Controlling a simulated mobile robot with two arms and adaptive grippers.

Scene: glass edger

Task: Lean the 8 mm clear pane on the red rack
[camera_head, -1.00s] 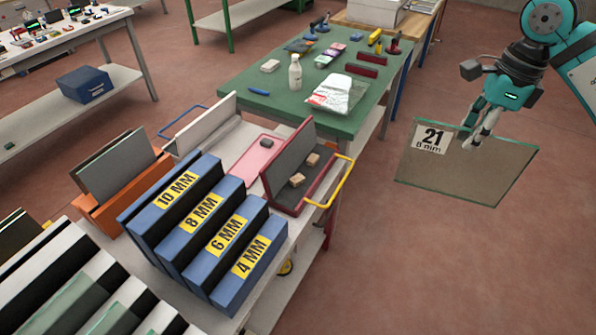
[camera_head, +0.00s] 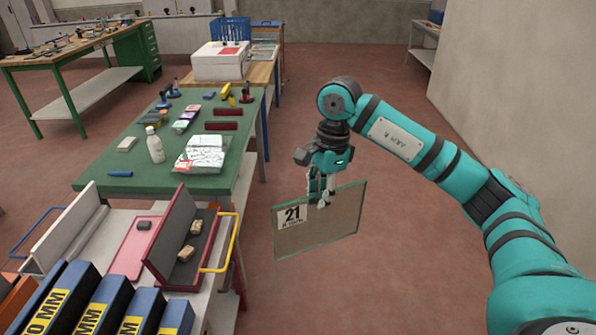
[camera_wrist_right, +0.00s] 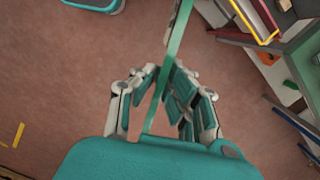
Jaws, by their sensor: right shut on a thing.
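A clear glass pane (camera_head: 335,222) with a white label reading 21 and a smaller line too blurred to read now hangs upright in my right gripper (camera_head: 322,196). The fingers are shut on its top edge, and the pane is in the air over open floor. In the right wrist view the pane (camera_wrist_right: 170,60) shows edge-on as a green strip between the fingers of my right gripper (camera_wrist_right: 160,95). The red rack (camera_head: 172,235), with a dark grey back and small wooden blocks (camera_head: 191,240) on it, stands to the left of the pane, apart from it. My left gripper is out of view.
A yellow handle (camera_head: 230,242) stands at the red rack's right side. A green table (camera_head: 105,160) holds a bottle (camera_head: 155,145) and tools. The floor around the pane is clear.

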